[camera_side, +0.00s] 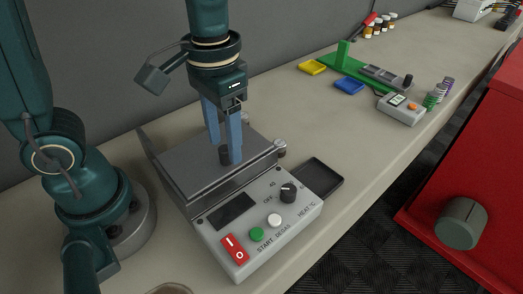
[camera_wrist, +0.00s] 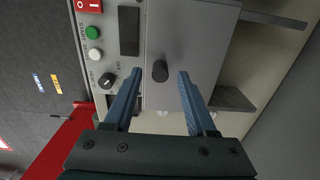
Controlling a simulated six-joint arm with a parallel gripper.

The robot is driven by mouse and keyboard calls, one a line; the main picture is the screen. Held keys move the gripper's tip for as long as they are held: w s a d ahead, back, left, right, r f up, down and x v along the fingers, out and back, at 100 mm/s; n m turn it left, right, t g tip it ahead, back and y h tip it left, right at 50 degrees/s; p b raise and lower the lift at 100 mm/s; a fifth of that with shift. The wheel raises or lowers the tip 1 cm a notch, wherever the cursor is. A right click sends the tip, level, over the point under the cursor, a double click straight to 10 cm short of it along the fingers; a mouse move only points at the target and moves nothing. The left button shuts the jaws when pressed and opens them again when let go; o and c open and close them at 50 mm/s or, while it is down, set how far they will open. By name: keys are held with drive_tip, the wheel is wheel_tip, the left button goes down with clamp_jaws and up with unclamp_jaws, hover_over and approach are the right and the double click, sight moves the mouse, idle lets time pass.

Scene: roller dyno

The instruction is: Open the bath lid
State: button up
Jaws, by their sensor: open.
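The bath is a grey box with a control panel (camera_side: 262,215) on its front, holding a red rocker switch, green and white buttons, a black knob and a dark display. Its flat grey lid (camera_side: 185,172) lies closed on top; it also shows in the wrist view (camera_wrist: 190,38). A dark round lid knob (camera_side: 225,155) stands up from the lid, and it shows in the wrist view (camera_wrist: 160,71) too. My gripper (camera_side: 222,150) is open, pointing down over the lid. Its blue fingers (camera_wrist: 156,80) are on either side of the knob, with gaps visible in the wrist view.
A black tray (camera_side: 318,178) sits right of the bath. Farther along the bench are a green stand (camera_side: 345,65), yellow (camera_side: 312,67) and blue (camera_side: 349,86) dishes, and a small grey meter (camera_side: 401,108). A red cabinet (camera_side: 470,165) stands beyond the bench's front edge.

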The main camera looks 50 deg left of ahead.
drive_tip(key=shift+f, duration=0.75)
clamp_jaws()
drive_tip(key=shift+r, duration=0.1)
idle(0.8)
